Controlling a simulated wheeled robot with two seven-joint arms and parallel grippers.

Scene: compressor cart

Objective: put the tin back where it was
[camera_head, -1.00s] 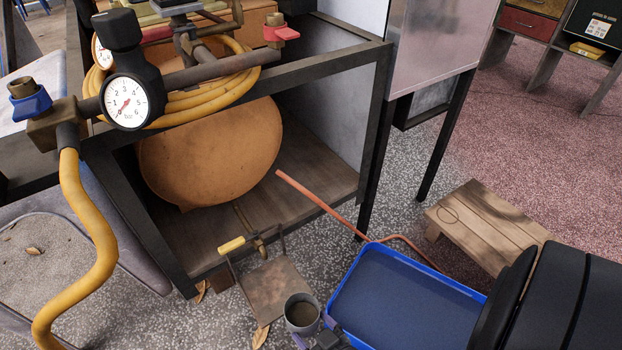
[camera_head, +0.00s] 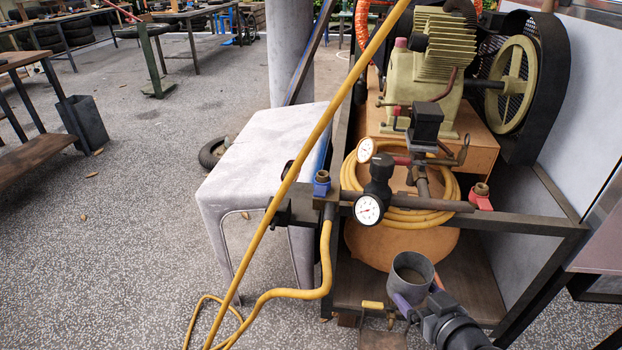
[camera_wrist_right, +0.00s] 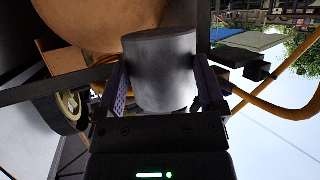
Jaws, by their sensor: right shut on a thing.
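The tin is a grey, open-topped cylinder (camera_head: 411,270) at the lower middle right of the head view, roughly upright, with its dark inside showing. My right gripper (camera_head: 410,302) comes in from the lower right and is shut on the tin. In the wrist view the tin (camera_wrist_right: 158,70) sits between both purple-padded fingers of the right gripper (camera_wrist_right: 162,92). The tin is in front of the compressor cart's lower shelf (camera_head: 365,285) and hides part of it. My left gripper is not in view.
The compressor (camera_head: 430,70), orange tank (camera_head: 385,245) and a gauge (camera_head: 368,210) stand close behind the tin. A yellow-handled valve (camera_head: 373,305) is just left of my gripper. A yellow hose (camera_head: 300,155) crosses the view. A grey table (camera_head: 265,150) stands left; the floor (camera_head: 120,240) beyond is mostly open.

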